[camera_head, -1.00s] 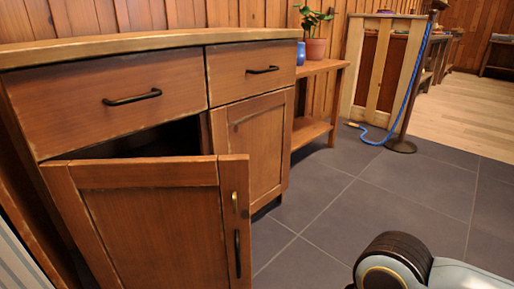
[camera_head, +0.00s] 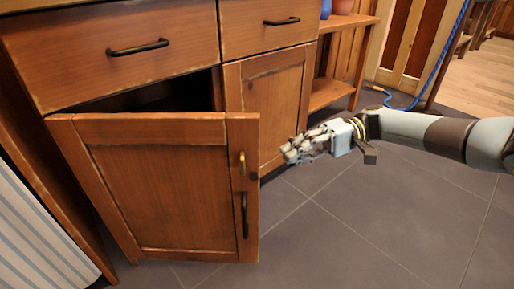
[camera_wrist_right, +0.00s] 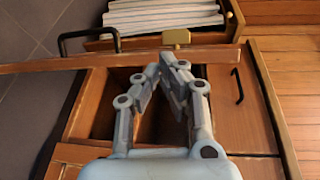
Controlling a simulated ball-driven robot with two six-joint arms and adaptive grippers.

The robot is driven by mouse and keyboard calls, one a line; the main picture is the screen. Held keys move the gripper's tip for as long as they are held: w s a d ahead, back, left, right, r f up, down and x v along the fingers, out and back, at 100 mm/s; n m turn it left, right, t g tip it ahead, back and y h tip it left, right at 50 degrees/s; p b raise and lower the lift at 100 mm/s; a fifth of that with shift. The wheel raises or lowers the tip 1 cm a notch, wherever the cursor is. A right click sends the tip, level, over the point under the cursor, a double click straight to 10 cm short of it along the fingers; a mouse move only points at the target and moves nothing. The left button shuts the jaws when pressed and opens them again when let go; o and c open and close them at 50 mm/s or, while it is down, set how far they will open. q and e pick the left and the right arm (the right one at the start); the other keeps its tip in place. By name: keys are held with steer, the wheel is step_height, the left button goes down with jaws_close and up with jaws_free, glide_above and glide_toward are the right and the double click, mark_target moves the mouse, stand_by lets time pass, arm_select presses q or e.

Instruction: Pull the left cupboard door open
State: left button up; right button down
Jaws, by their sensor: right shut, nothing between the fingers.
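The left cupboard door (camera_head: 165,190) is brown wood and stands ajar, swung out from the cabinet, with a dark gap above it. It has a black upright handle (camera_head: 244,215) and a small brass fitting (camera_head: 242,163) near its free edge. My right gripper (camera_head: 286,155) is shut and empty, to the right of the door's free edge and apart from the handle. In the right wrist view, the gripper's fingertips (camera_wrist_right: 172,60) point towards the door's edge (camera_wrist_right: 60,66); the black handle (camera_wrist_right: 88,36) and brass fitting (camera_wrist_right: 176,38) lie beyond. My left gripper is out of view.
The right cupboard door (camera_head: 270,105) is closed. Two drawers with black handles sit above, including the left drawer (camera_head: 110,55). A low wooden shelf unit (camera_head: 335,92) stands to the right. A striped panel (camera_head: 35,235) is at lower left.

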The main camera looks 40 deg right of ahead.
mark_target(256, 117)
steer(key=w+d+r+t, duration=0.3)
steer(key=w+d+r, duration=0.3)
steer(key=d+r, duration=0.1)
steer(key=shift+m+y, duration=0.3)
steer(key=shift+m, duration=0.1)
steer(key=a, duration=0.3)
steer(key=w+a+b, duration=0.1)
steer(key=a, duration=0.3)
steer(key=a+b, duration=0.1)
steer(key=a, duration=0.3)
steer(key=shift+w, duration=0.4)
steer(key=shift+s+a+r, duration=0.1)
steer(key=shift+s+a, duration=0.3)
steer(key=shift+s, duration=0.05)
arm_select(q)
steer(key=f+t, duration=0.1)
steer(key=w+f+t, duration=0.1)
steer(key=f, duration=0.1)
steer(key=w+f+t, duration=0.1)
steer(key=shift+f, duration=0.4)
arm_select(e)
steer(key=shift+s+a, duration=0.1)
